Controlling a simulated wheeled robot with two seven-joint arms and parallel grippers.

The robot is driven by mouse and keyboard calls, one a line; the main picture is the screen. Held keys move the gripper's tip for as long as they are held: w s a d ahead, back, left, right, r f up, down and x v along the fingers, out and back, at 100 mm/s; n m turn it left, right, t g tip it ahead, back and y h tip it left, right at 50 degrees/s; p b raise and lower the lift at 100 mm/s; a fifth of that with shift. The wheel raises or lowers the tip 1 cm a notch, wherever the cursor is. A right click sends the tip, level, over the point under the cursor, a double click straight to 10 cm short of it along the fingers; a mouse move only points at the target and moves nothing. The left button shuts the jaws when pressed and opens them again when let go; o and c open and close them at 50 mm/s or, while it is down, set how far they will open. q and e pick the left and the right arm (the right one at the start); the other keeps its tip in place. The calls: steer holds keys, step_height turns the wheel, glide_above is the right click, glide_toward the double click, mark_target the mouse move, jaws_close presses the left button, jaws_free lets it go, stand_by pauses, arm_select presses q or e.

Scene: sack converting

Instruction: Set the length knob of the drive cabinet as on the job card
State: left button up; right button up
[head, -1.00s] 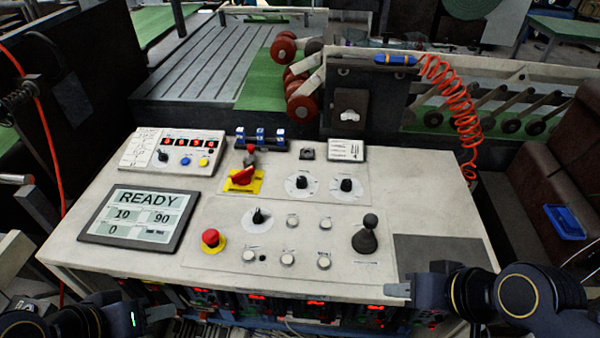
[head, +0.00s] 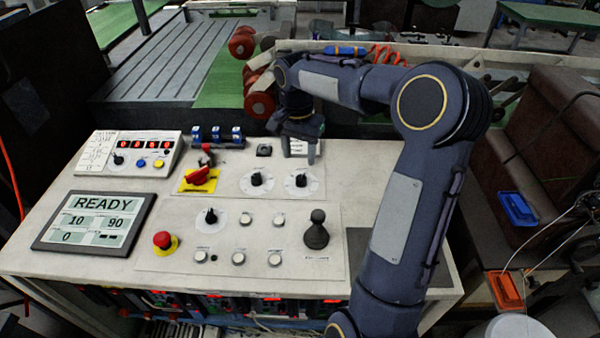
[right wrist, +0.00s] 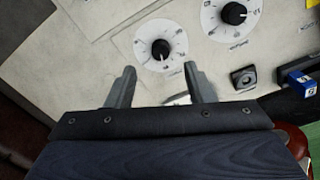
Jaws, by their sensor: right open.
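Two black knobs with white dials sit side by side on the upper right panel of the console: a left knob (head: 256,179) and a right knob (head: 301,181). Their labels are too small to read. In the right wrist view the right knob (right wrist: 160,49) lies just beyond my fingertips and the left knob (right wrist: 234,13) is farther off. My right gripper (head: 299,153) is open and empty, above the panel behind the right knob, apart from it. It hides most of a white card (head: 299,147). My left gripper is out of view.
A third black knob (head: 210,217), a red emergency button (head: 164,240), a joystick (head: 317,232) and several white buttons stand on the front panel. A red switch (head: 197,175) on yellow is left of the dials. A display (head: 95,222) reads READY, 10, 90, 0.

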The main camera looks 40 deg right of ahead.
mark_target(301, 177)
steer(key=shift+w+d+f, duration=0.25)
steer(key=shift+d+f, duration=0.1)
steer(key=shift+f+m, duration=0.3)
steer(key=shift+f, duration=0.05)
step_height(301, 177, down, 7)
steer(key=shift+s+d+p, duration=0.1)
steer(key=shift+p, duration=0.4)
steer(key=shift+c, duration=0.3)
steer(key=c, duration=0.9)
